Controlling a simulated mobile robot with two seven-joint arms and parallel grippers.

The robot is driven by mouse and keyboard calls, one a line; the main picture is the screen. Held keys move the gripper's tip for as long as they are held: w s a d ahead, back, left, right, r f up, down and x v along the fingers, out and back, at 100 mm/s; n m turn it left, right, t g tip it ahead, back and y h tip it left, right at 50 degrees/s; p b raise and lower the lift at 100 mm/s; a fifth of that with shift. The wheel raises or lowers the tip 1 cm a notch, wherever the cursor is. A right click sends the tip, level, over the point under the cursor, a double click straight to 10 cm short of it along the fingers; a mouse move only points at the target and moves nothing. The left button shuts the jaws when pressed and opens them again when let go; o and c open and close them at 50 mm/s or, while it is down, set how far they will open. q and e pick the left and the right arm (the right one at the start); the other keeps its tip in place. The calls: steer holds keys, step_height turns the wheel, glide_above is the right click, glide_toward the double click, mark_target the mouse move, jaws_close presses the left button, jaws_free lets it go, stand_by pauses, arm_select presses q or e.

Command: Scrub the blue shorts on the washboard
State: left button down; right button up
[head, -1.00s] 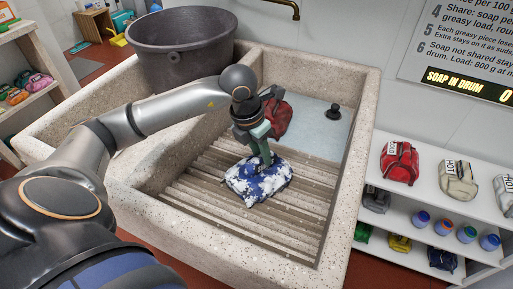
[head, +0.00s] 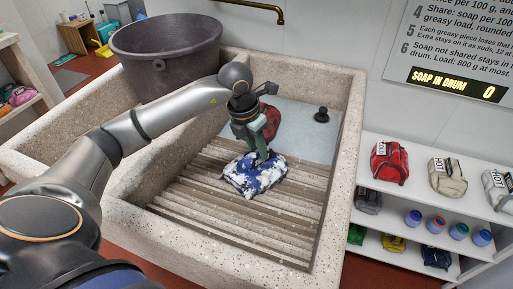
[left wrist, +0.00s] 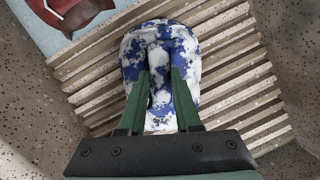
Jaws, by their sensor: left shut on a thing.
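The blue shorts (head: 254,176) are a folded bundle, largely covered in white suds, lying on the ridged stone washboard (head: 232,221) inside the sink. My left gripper (head: 258,160) reaches down onto the bundle from above and is shut on it. In the left wrist view, the two green fingers (left wrist: 162,92) press into the shorts (left wrist: 190,50) from either side, with cloth between them. The washboard ridges (left wrist: 225,85) show around the cloth. My right gripper is not in view.
A red folded garment (head: 272,122) lies behind the gripper near the bluish basin floor (head: 300,135) with a black plug (head: 321,115). A large dark tub (head: 165,60) stands on the sink's left. Shelves (head: 400,215) at right hold bundles and jars. A sign reads "SOAP IN DRUM 0" (head: 455,85).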

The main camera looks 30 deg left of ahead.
arm_select(q)
steer(key=shift+f, duration=0.1)
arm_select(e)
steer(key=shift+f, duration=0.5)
arm_select(q)
steer(key=p+v, duration=0.2)
steer(key=v, duration=0.1)
steer(key=p+v, duration=0.1)
steer(key=shift+w+d+r+p, duration=0.25)
steer(key=shift+w+r+p, duration=0.05)
steer(key=shift+w, duration=0.1)
steer(key=shift+w+p+v, duration=0.1)
steer(key=shift+p+v, duration=0.4)
steer(key=shift+v, duration=0.1)
steer(key=shift+w+p+v, duration=0.15)
steer(key=shift+p+v, duration=0.3)
steer(key=shift+v, duration=0.15)
step_height(320, 180, up, 3)
steer(key=shift+d+f+p, duration=0.15)
steer(key=shift+f+p, duration=0.05)
steer(key=shift+p, duration=0.65)
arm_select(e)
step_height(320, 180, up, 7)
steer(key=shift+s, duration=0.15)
